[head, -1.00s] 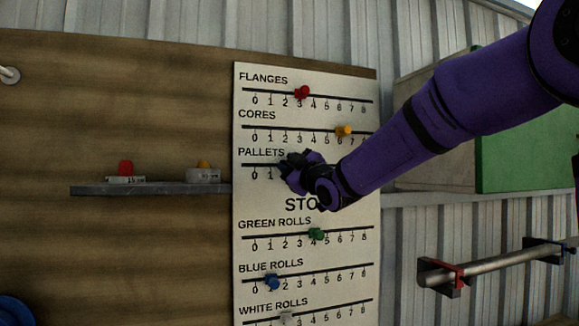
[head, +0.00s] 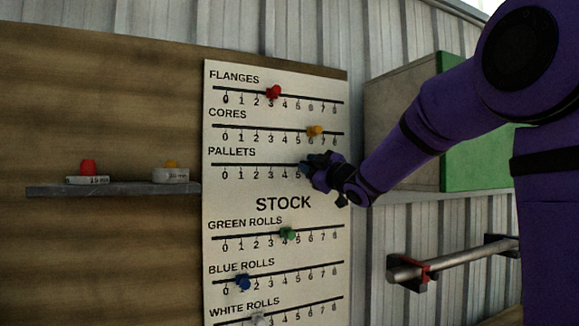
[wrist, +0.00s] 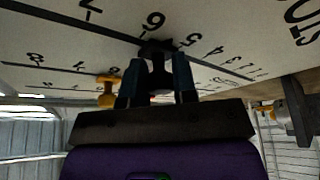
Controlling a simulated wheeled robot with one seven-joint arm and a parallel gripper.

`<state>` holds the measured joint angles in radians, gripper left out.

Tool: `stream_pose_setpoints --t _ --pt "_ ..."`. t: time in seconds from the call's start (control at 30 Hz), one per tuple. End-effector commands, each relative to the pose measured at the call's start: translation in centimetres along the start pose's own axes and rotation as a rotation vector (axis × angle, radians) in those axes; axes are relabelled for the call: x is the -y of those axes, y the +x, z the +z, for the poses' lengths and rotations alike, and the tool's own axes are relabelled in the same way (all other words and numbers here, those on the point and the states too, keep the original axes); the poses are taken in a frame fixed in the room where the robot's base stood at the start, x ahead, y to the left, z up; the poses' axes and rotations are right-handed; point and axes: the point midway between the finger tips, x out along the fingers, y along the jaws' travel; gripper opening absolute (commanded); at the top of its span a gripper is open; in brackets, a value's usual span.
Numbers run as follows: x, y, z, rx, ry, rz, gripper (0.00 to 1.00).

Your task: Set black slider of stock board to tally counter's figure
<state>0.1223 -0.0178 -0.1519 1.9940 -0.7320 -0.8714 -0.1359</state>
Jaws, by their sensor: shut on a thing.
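The white stock board (head: 222,185) hangs on the brown wall with several numbered scales from 0 to 8. The black slider (wrist: 157,50) is on the PALLETS line, beside the 6 in the wrist view. My gripper (head: 308,168) is at that line, shut on the black slider; the wrist view shows a finger on each side of it (wrist: 157,70). In the head view my fingers cover the slider and the figures right of 5. I cannot make out a tally counter in either view.
The yellow CORES slider (head: 315,131) is just above my gripper, near 6. The red slider (head: 274,92), green slider (head: 288,234) and blue slider (head: 243,282) sit on other lines. A grey shelf (head: 110,189) with two small labelled items is at left.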

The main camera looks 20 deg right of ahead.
Motion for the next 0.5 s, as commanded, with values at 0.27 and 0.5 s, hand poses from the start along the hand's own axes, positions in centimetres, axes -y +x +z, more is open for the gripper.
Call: stream_pose_setpoints --t 0.27,0.5 --pt "-1.45 -0.56 1.47 0.002 0.001 0.000 0.00" --pt "-1.47 -0.57 1.48 0.002 0.001 -0.001 0.00"
